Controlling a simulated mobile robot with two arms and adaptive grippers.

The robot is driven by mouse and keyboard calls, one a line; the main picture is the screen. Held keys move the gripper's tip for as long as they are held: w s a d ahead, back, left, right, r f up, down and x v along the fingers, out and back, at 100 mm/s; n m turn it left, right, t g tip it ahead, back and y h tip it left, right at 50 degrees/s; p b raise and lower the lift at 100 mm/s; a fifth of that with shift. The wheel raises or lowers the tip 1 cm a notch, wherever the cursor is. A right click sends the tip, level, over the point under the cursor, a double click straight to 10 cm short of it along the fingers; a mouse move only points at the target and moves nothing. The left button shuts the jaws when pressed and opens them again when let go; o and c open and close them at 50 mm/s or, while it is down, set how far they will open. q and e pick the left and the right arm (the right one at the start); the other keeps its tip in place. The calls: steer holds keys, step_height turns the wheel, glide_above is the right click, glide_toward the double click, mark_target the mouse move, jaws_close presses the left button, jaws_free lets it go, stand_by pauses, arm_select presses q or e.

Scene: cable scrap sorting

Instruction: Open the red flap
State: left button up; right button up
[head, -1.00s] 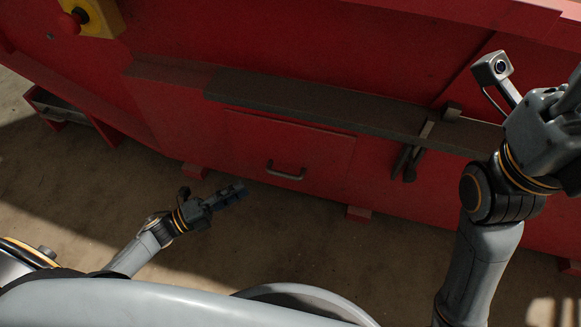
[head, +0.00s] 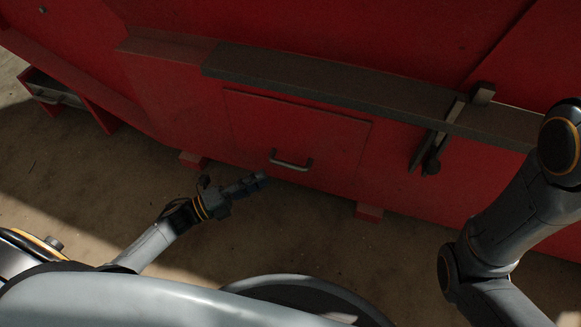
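The red flap (head: 300,130) is a flat panel in the lower front of the red machine. It lies flush and closed. A grey bar handle (head: 291,163) sits near its lower edge. My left gripper (head: 262,181) is below and left of the handle, apart from it, above the floor in the picture. Its fingers are small and dark, and I cannot tell whether they are open or shut. My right arm (head: 505,225) comes up at the right edge, and its gripper is out of the frame.
A dark ledge (head: 330,94) runs across the machine above the flap. A dark lever or clamp (head: 438,137) hangs from it to the right. Red feet (head: 369,212) stand on the floor. A drawer-like tray (head: 52,92) is at the far left. The floor before the flap is clear.

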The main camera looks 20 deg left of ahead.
mark_target(290, 164)
arm_select(q)
steer(key=b+x, duration=0.3)
steer(key=x, duration=0.6)
steer(key=shift+w+d, duration=0.15)
steer(key=shift+d, duration=0.1)
steer(key=shift+c, duration=0.4)
jaws_close()
